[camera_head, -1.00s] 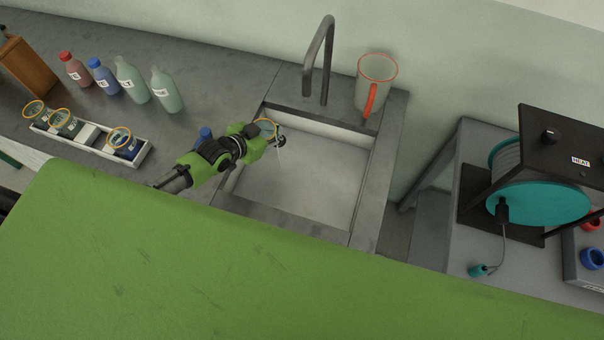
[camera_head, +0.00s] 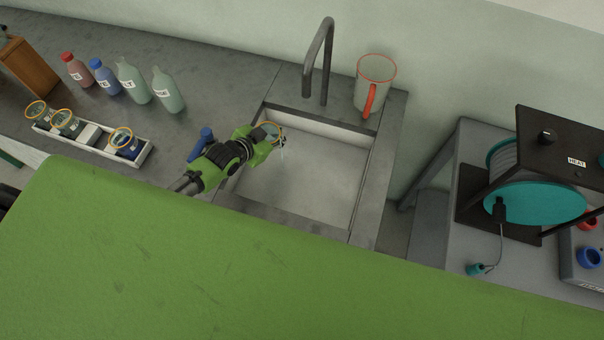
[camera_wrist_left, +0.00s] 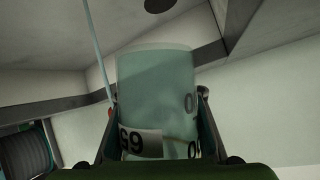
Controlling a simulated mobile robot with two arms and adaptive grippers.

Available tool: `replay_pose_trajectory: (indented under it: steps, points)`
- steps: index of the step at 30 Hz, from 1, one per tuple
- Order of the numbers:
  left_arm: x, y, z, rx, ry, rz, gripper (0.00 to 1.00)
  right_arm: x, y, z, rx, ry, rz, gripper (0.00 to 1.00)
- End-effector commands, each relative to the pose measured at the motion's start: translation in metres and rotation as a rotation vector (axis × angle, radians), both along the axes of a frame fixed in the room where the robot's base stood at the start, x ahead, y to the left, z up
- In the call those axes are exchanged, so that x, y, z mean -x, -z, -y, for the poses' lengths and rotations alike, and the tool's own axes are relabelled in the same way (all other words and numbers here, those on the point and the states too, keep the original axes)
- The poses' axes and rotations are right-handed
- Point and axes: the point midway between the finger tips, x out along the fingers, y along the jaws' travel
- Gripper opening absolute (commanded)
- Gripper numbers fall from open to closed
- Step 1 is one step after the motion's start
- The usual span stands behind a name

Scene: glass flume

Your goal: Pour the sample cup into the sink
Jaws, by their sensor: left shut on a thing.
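My left gripper (camera_head: 268,143) is shut on the sample cup, a clear cup with an orange rim (camera_head: 272,130), above the left part of the sink (camera_head: 305,185). The cup looks tilted. A thin pale stream (camera_head: 282,152) hangs below its rim over the basin; a thin pale line also shows beside the cup in the wrist view. The liquid level inside is unclear. My right gripper is out of view.
A dark faucet (camera_head: 319,60) and a clear jug with a red handle (camera_head: 374,82) stand behind the sink. A white rack (camera_head: 98,144) with several orange-rimmed cups and several bottles are at left. A small blue thing (camera_head: 202,143) is beside my left arm.

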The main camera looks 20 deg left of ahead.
Motion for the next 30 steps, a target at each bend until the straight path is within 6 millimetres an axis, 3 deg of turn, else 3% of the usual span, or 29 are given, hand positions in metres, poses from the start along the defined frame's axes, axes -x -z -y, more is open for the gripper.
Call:
replay_pose_trajectory:
  steps: [30]
  points:
    - [0.001,0.014,0.006,-0.105,-0.001,0.008,0.02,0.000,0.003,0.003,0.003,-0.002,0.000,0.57]
